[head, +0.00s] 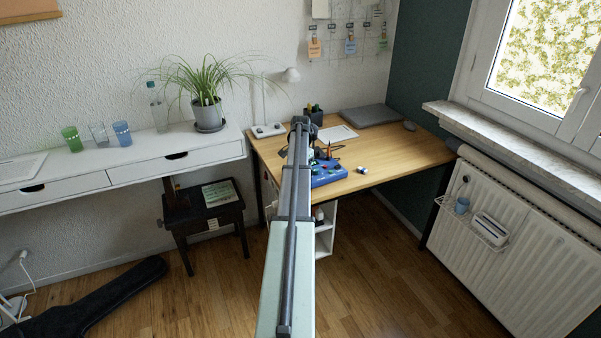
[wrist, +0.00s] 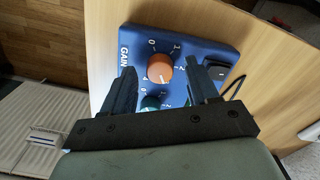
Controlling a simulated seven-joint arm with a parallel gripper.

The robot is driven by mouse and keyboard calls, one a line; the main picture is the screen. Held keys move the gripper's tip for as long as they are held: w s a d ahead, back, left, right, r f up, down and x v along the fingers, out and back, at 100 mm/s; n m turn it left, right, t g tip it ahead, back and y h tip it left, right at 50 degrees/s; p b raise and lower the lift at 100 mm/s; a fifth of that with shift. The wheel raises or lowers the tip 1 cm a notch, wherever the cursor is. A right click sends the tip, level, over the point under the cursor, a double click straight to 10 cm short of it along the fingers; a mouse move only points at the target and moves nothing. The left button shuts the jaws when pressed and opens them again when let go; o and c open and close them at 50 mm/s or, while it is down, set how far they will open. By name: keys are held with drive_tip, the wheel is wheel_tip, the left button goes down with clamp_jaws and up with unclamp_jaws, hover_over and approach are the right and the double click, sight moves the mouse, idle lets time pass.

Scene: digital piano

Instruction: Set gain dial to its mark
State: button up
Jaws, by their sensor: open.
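The blue control box (wrist: 190,42) lies on the wooden desk; it also shows in the head view (head: 328,176), partly behind my arm. In the wrist view its orange gain dial (wrist: 160,67) sits by the word GAIN, with numbers around it. A pale pointer line is on the dial, but its exact reading is hard to tell. A mark for it is not clear to me. My gripper (wrist: 159,69) is open, one finger to each side of the orange dial, with no clear contact. A teal dial (wrist: 150,103) is partly hidden by the gripper.
A black rocker switch (wrist: 216,71) is near the right finger, with a dark cable beside it. On the desk (head: 410,150) are a laptop (head: 369,117), a pen holder (head: 314,115) and a small cylindrical object (head: 362,170). The desk's right front is clear.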

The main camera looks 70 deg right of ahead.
drive_tip(key=shift+f, duration=0.25)
drive_tip(key=shift+c, duration=0.2)
drive_tip(key=c, duration=1)
